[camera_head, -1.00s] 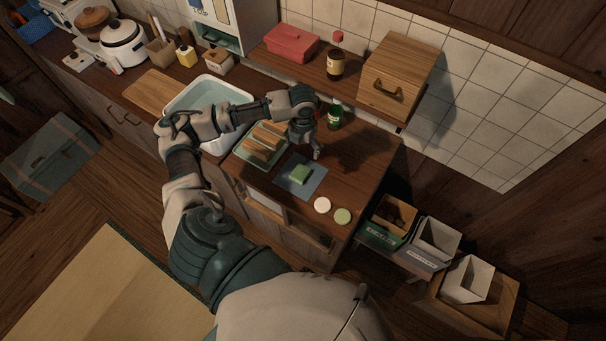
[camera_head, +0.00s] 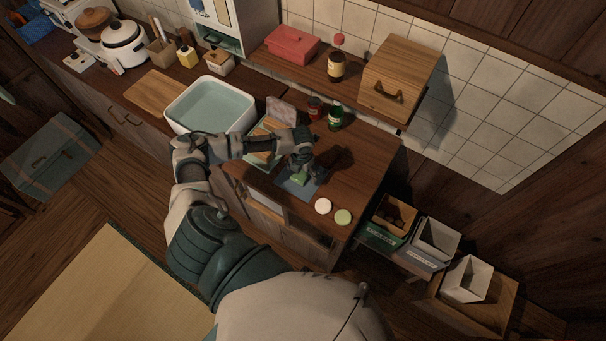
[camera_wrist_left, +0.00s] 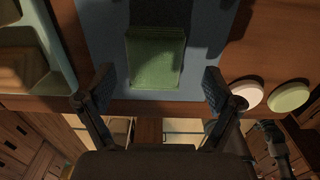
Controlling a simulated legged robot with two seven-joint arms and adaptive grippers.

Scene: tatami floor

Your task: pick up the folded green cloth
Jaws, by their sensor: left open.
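The folded green cloth (camera_head: 299,179) lies on a blue-grey mat (camera_head: 288,188) on the wooden counter. My left gripper (camera_head: 303,171) is directly over it in the head view and hides part of it. In the left wrist view the cloth (camera_wrist_left: 155,60) sits between and just beyond the two fingertips of my open left gripper (camera_wrist_left: 158,88). The fingers stand apart on either side, with a gap to the cloth's edges. Nothing is in the jaws. My right gripper does not show in the head view.
A white lid (camera_head: 322,206) and a green lid (camera_head: 343,217) lie right of the mat. A tray with wooden-looking pieces is to the left, partly behind my arm. Bins (camera_head: 434,243) are below right.

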